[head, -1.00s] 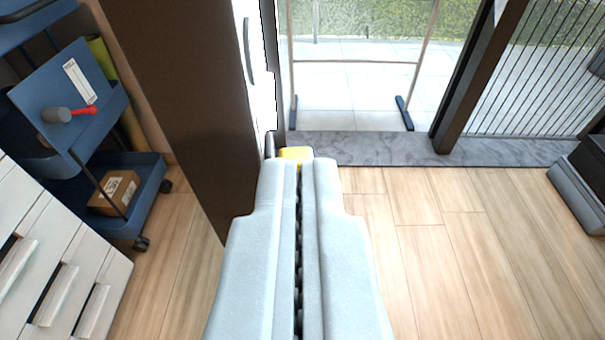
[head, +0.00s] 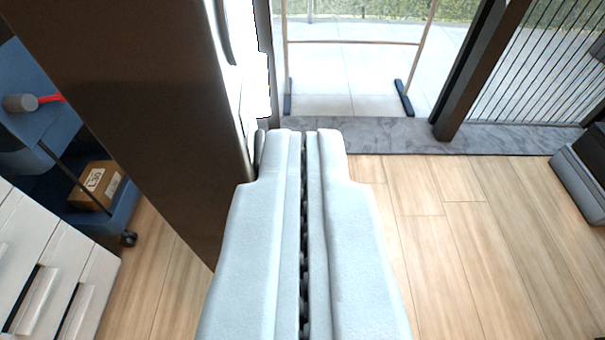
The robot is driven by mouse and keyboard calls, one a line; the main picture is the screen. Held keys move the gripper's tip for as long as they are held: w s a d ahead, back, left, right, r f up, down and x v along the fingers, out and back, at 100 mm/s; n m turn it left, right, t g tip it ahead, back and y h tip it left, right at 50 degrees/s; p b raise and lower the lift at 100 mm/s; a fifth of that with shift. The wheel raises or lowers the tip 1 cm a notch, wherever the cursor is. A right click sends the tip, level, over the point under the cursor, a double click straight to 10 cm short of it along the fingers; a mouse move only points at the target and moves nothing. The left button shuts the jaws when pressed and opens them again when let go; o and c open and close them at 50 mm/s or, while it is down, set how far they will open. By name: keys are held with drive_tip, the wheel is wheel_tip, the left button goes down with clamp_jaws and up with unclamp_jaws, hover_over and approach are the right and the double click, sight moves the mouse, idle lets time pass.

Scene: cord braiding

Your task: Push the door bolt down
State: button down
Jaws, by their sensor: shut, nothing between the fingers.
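My gripper (head: 306,134) is shut and empty, pointing forward and away from the camera, with its tips low near the doorway sill. A tall dark brown panel (head: 135,95), which looks like the door, stands just left of the gripper. A dark curved handle (head: 223,38) shows on its bright far edge. A small dark rounded part (head: 259,151) sits right beside the left fingertip; I cannot tell whether it belongs to the bolt or whether they touch. No bolt is clearly visible; the fingers hide what lies behind them.
A blue cart (head: 50,130) with a hammer (head: 25,102) and a cardboard box (head: 98,184) stands at left, beside white drawers (head: 40,270). A grey stone sill (head: 385,135) and a dark post (head: 465,85) lie ahead. Wooden floor (head: 455,250) at right is clear.

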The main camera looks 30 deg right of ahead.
drive_tip(key=w+d+f, duration=0.3)
drive_tip(key=w+f, duration=0.1)
drive_tip(key=f, duration=0.1)
drive_tip(key=shift+w+f, duration=0.2)
drive_tip(key=shift+w, duration=0.05)
idle(0.3)
drive_tip(key=shift+f, duration=1.75)
drive_tip(key=shift+s, duration=0.1)
